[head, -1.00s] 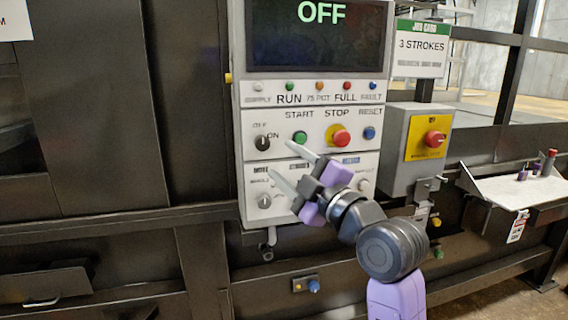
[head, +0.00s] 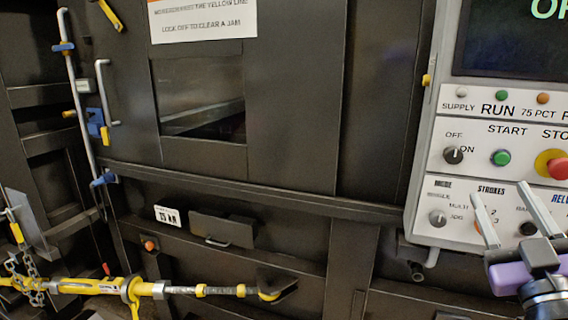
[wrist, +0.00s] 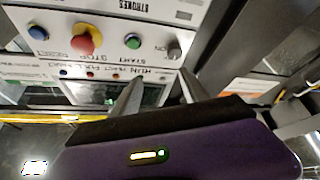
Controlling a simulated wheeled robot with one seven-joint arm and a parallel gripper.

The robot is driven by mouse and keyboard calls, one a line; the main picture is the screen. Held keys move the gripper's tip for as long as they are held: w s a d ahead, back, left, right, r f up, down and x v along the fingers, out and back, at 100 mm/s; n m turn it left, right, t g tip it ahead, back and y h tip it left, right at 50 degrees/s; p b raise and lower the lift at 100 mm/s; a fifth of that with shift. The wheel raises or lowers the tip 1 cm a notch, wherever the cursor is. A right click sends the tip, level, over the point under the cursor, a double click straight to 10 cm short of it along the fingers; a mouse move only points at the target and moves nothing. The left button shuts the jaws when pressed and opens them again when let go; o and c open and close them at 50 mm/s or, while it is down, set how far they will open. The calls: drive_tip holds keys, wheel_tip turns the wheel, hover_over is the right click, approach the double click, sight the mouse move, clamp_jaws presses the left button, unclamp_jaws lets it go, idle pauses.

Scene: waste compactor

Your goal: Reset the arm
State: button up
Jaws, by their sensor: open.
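My gripper (head: 507,218) is at the lower right of the head view, in front of the lower part of the control panel (head: 424,208). Its two pale fingers stand apart with nothing between them. The wrist view also shows the fingers (wrist: 158,95) open and empty, with the panel's buttons beyond. The green start button (head: 500,158), the supply knob (head: 453,155) and part of the red stop button (head: 558,167) show on the panel. The panel's right side is cut off by the frame. My forearm is mostly out of view.
A dark machine wall with a small window (head: 200,95) and a drawer handle (head: 218,242) fills the middle. A yellow bar with a chain (head: 95,286) juts across the lower left. A grey latch rod (head: 84,110) stands at the far left.

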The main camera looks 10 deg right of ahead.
drive_tip(key=s+a+f+m+y, duration=0.1)
drive_tip(key=s+a+f+m, duration=0.15)
drive_tip(key=f, duration=0.35)
drive_tip(key=s+a+f+m, duration=0.1)
drive_tip(key=s+a+f, duration=0.1)
drive_tip(key=a+f, duration=0.25)
drive_tip(key=s+a+f+n+g+y, duration=0.1)
drive_tip(key=s+a+f+g+y, duration=0.2)
drive_tip(key=s+a+f, duration=0.5)
drive_tip(key=s+a+f+n+g+y, duration=0.1)
drive_tip(key=s+a+f+g+y, duration=0.2)
drive_tip(key=s+a+f+y, duration=0.2)
drive_tip(key=s+a+f, duration=0.3)
drive_tip(key=s+f, duration=0.4)
drive_tip(key=s, duration=0.3)
drive_tip(key=shift+s+f+n, duration=0.35)
drive_tip(key=shift+f, duration=0.05)
